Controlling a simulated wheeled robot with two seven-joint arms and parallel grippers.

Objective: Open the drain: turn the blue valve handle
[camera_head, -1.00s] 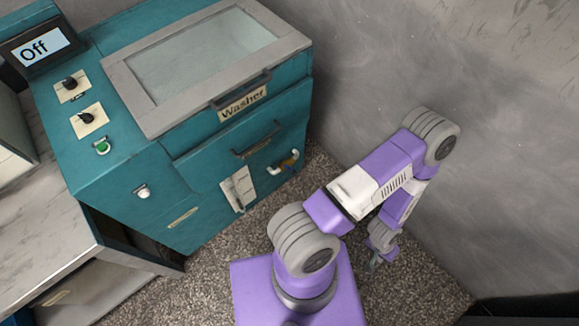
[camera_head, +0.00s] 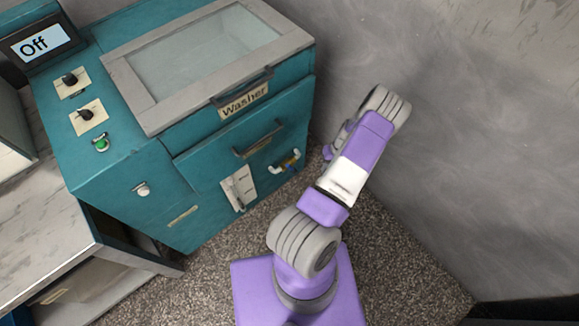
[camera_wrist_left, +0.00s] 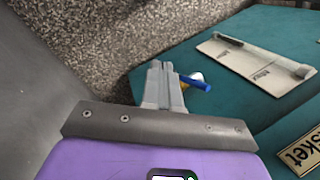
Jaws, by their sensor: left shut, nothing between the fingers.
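The blue valve handle (camera_head: 291,167) is small and sits on the white drain pipe (camera_head: 275,169) low on the teal washer's front, at its right end. In the left wrist view the blue handle (camera_wrist_left: 197,84) lies just right of the fingers of my left gripper (camera_wrist_left: 161,70), with a bit of white and yellow beside it. My left gripper is shut and empty. I cannot tell whether it touches the handle. In the head view its wrist (camera_head: 329,152) is partly hidden behind my forearm, and the fingers are not clear. My right gripper is not in view.
The washer (camera_head: 230,150) has a lid, a drawer handle and a white panel (camera_head: 239,187) left of the pipe. Its screen (camera_head: 42,42) reads Off. A grey wall (camera_head: 450,120) stands close on the right. Speckled floor lies below, and a counter (camera_head: 40,230) stands at left.

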